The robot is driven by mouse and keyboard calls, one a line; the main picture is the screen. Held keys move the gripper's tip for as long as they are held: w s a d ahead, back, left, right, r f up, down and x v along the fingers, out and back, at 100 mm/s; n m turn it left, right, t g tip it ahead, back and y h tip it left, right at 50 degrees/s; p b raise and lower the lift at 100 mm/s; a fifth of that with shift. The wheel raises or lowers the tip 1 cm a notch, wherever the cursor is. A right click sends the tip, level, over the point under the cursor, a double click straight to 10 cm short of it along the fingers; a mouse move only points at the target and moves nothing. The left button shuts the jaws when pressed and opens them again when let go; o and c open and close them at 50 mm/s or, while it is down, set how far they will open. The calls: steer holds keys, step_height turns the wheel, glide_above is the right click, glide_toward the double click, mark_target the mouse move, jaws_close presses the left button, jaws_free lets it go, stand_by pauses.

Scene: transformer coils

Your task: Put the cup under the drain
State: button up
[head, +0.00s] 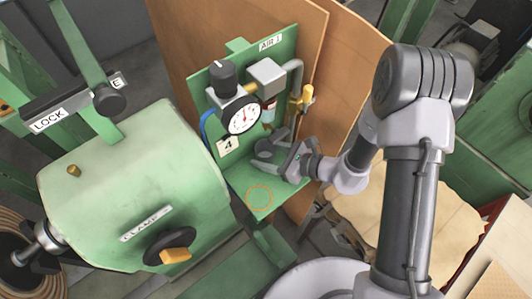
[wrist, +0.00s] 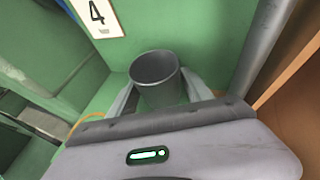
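The grey cup (wrist: 158,92) stands between the fingers of my gripper (wrist: 158,86) in the wrist view, its open rim facing up toward the camera. The two fingers lie against its sides. In the head view my gripper (head: 275,152) is over the green shelf, below the gauge and regulator. The drain's lower end is hard to make out in the head view; the filter bowl (head: 268,112) shows above my gripper. Whether the cup's base touches the shelf cannot be told.
An orange ring (head: 260,198) is marked on the green shelf (head: 238,182) in front of my gripper. A pressure gauge (head: 243,119), a yellow-handled valve (head: 301,100) and a grey pipe are close by. The green clamp housing (head: 130,190) is at left.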

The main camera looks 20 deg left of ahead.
steer(key=shift+r, duration=0.25)
steer(key=p+v, duration=0.2)
steer(key=v, duration=1)
steer(key=s+d+r+n+g+h, duration=0.1)
steer(key=s+d+r+n+h, duration=0.15)
steer(key=r+n, duration=0.35)
steer(key=s+d+r+n+g+h, duration=0.1)
steer(key=s+r+n+h, duration=0.15)
steer(key=r, duration=0.65)
steer(key=s+d+r+n+t+h, duration=0.5)
steer(key=d+r, duration=0.5)
steer(key=d, duration=0.2)
steer(key=shift+d+n+t+h, duration=0.25)
steer(key=shift+n+t+h, duration=0.3)
steer(key=shift+t+h, duration=0.2)
steer(key=shift+r, duration=0.15)
